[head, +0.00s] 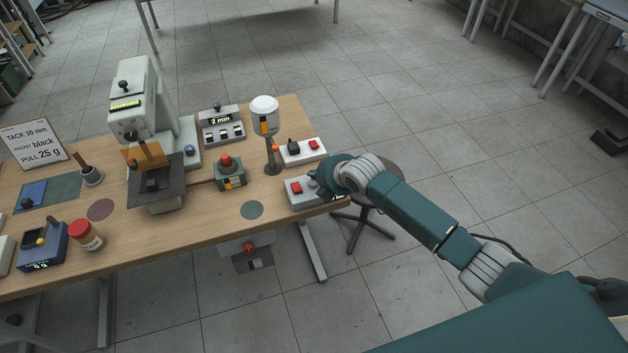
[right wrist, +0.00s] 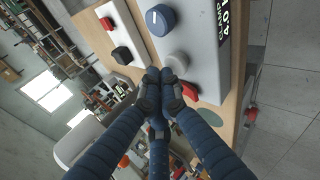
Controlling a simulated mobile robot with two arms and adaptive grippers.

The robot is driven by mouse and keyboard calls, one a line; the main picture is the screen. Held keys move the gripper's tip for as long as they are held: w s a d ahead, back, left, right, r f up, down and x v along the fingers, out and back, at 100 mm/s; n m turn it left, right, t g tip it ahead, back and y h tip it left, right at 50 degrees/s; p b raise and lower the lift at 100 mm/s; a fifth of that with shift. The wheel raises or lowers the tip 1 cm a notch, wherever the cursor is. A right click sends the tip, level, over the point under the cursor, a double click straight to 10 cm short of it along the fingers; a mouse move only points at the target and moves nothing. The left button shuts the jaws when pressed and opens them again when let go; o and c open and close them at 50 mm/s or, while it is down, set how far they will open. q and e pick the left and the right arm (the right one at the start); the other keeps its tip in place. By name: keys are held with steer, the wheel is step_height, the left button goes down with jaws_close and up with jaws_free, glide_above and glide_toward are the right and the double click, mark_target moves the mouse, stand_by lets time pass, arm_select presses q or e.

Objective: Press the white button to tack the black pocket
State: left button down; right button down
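My right gripper (head: 314,178) is over the grey control box (head: 302,193) at the table's right end. In the right wrist view its fingers (right wrist: 161,78) are together and empty, with their tips close beside a round whitish button (right wrist: 178,62); I cannot tell whether they touch it. That button is hidden behind the gripper in the head view. The box also has a blue knob (right wrist: 160,19), a red button (right wrist: 190,92) and a CLAMP display (right wrist: 225,14). A black pocket piece (head: 153,183) lies on the plate of the pale green press (head: 137,101). My left gripper is out of view.
A white box (head: 303,151) with a black and a red button stands just behind. A white-topped lamp post (head: 265,115), a green box with a red knob (head: 229,174) and a display unit (head: 221,124) stand to the left. A stool (head: 378,206) is beside the table.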

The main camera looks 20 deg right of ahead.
mark_target(315, 182)
steer(key=shift+f+b, duration=0.4)
steer(key=shift+f, duration=0.35)
stand_by(0.3)
steer(key=shift+r, duration=0.1)
steer(key=shift+r+p, duration=1.05)
step_height(315, 182, up, 5)
steer(key=p, duration=0.4)
steer(key=shift+r+p, duration=0.1)
steer(key=shift+p, duration=0.3)
stand_by(0.3)
